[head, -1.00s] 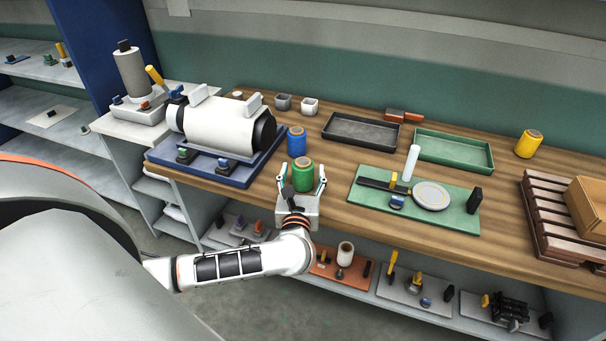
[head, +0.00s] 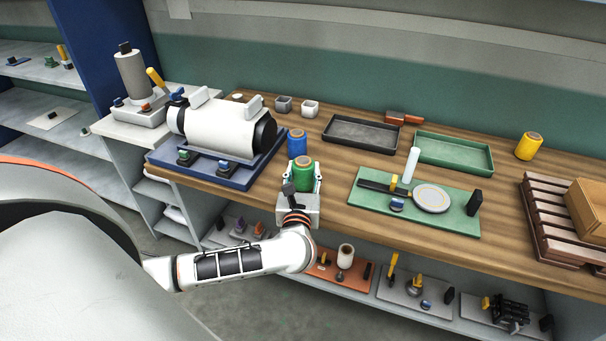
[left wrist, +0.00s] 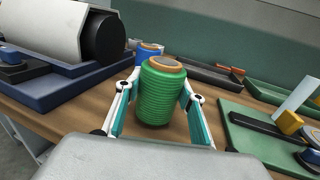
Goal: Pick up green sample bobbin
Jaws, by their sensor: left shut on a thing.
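The green sample bobbin (head: 303,172) stands upright near the front edge of the wooden bench, with an orange-brown core on top. It also shows large in the left wrist view (left wrist: 160,92). My left gripper (head: 304,181) reaches in from the front and is shut on the bobbin, one finger against each side. In the left wrist view, both fingers of the gripper (left wrist: 161,100) lie along the bobbin's flanks. The bobbin appears to be at bench height; I cannot tell if its base touches the wood. My right gripper is not in view.
A blue bobbin (head: 297,142) stands close behind the green one. A white machine on a blue base (head: 210,171) is to the left. A green board (head: 415,206) with a disc lies to the right. Black (head: 361,133) and green (head: 454,152) trays are behind.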

